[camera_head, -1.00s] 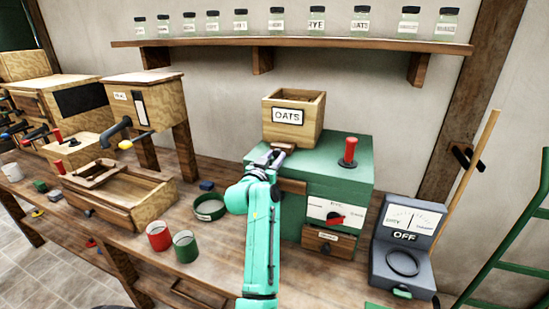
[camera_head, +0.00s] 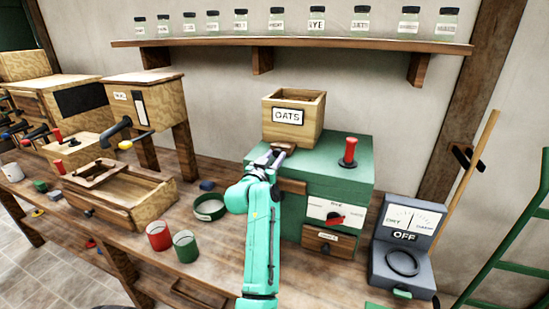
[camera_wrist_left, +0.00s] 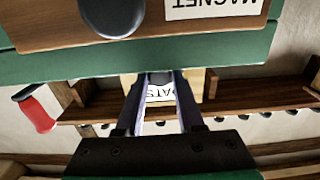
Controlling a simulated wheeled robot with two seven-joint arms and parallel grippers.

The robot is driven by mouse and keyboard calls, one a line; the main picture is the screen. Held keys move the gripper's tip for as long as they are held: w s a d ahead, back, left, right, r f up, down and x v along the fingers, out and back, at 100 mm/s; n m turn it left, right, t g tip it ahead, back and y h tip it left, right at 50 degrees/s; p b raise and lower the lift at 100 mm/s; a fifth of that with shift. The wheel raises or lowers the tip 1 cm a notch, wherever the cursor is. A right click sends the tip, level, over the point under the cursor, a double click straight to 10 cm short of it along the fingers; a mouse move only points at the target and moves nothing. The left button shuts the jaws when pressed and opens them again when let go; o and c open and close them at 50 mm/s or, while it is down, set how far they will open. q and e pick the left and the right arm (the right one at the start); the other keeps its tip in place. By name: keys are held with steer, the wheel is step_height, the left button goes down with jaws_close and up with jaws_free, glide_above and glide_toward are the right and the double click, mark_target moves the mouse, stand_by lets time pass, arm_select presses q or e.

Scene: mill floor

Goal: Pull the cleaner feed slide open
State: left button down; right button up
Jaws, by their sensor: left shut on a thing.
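The green cleaner (camera_head: 335,158) stands on the bench with a wooden OATS hopper (camera_head: 289,117) on top. The dark end of the feed slide (camera_head: 284,146) shows at the foot of the hopper, on its front left. My left gripper (camera_head: 268,159) is at this end, and its fingers are shut on the slide. In the left wrist view the two fingers (camera_wrist_left: 159,100) reach toward the hopper and a small dark part between their tips; how far the slide is out cannot be told. My right gripper is not in view.
The cleaner also has a red-knobbed lever (camera_head: 349,151), a red dial (camera_head: 334,218) and a small drawer (camera_head: 321,240). A grey meter reading OFF (camera_head: 405,237) stands to the right. Red and green cups (camera_head: 159,236) and a round sieve (camera_head: 209,207) stand left of my arm.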

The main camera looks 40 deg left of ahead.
arm_select(q)
steer(key=shift+s+d+f, duration=0.15)
steer(key=shift+s+f, duration=0.05)
steer(key=shift+s, duration=0.3)
steer(key=c, duration=0.5)
jaws_free()
steer(key=shift+c, duration=0.2)
steer(key=shift+s+d+r, duration=0.1)
steer(key=shift+s+r, duration=0.05)
steer(key=shift+s, duration=0.05)
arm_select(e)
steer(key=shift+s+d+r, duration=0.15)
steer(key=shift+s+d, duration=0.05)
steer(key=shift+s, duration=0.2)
